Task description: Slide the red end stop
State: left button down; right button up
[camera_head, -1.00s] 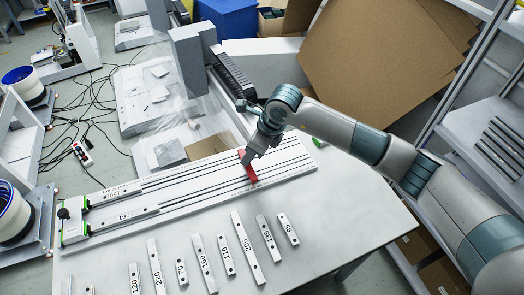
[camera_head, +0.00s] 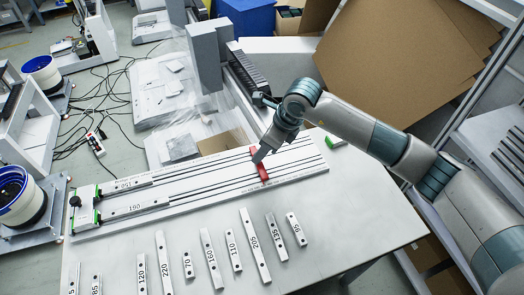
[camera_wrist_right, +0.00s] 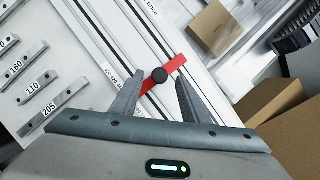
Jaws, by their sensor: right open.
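The red end stop (camera_head: 260,163) lies across the rails near the right end of the white slotted fixture (camera_head: 310,164). In the right wrist view the red end stop (camera_wrist_right: 172,68) carries a round black knob (camera_wrist_right: 159,75). My right gripper (camera_head: 258,157) is over the end stop. In the wrist view its two fingers (camera_wrist_right: 157,92) are spread apart, with the knob between and just beyond their tips. I cannot tell whether either finger touches it. The left gripper is in neither current view.
Two blocks marked 150 (camera_head: 124,184) and 190 (camera_head: 126,210) lie in the fixture's left end by a green and white end piece (camera_head: 84,208). Several numbered bars, including 205 (camera_head: 254,245), lie along the table front (camera_head: 340,215). Cardboard (camera_head: 400,55) stands behind my right arm.

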pick_arm(q)
jog(key=shift+w+b, duration=1.25)
jog(key=shift+b, duration=0.25)
pick_arm(e)
jog(key=v, duration=1.5)
jog(key=shift+r, duration=0.35)
jog(key=shift+d, duration=0.1)
jog(key=shift+s, duration=0.1)
